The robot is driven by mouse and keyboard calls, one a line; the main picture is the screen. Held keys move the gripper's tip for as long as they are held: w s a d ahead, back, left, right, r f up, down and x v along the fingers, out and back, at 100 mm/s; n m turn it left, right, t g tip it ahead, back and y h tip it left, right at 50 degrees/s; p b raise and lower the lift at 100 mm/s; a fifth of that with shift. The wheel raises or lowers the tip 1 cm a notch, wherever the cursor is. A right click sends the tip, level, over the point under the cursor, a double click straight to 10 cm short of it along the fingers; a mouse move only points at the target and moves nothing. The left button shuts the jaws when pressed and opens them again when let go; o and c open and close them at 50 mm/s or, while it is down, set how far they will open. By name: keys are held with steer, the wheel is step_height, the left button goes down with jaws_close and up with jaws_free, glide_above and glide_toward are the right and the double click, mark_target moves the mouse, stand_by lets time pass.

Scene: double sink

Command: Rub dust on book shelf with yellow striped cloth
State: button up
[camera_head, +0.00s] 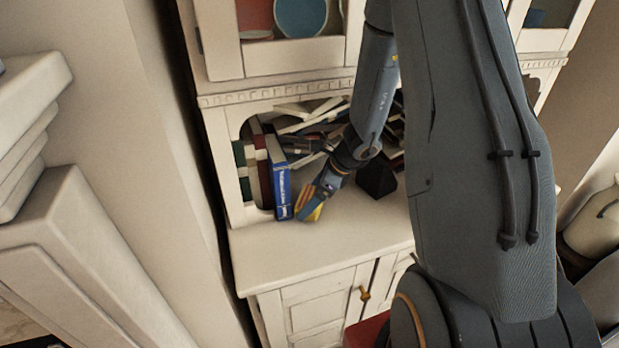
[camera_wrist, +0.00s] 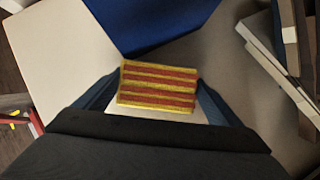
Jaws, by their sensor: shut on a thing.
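The yellow striped cloth (camera_wrist: 157,87), yellow with red-orange stripes, is held between the fingers of my gripper (camera_wrist: 155,98) in the wrist view. In the head view, my gripper (camera_head: 311,205) is low at the cabinet's ledge, with a bit of yellow cloth (camera_head: 312,213) showing at its tip. The book shelf (camera_head: 322,229) is a white cabinet with an open niche of books above a ledge. The cloth is close to the ledge; I cannot tell whether it touches. I cannot make out any dust.
A blue book (camera_head: 282,192) stands just left of my gripper, beside other upright books. Several books lie piled at the back of the niche. A black object (camera_head: 376,180) sits right of my gripper. The ledge's front is clear.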

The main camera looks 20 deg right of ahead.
step_height(320, 180, up, 3)
steer(key=shift+r+p, duration=0.1)
steer(key=shift+p, duration=0.55)
steer(key=shift+d+r+p, duration=0.1)
steer(key=shift+r+p, duration=1.9)
steer(key=shift+r, duration=0.25)
steer(key=shift+s, duration=0.15)
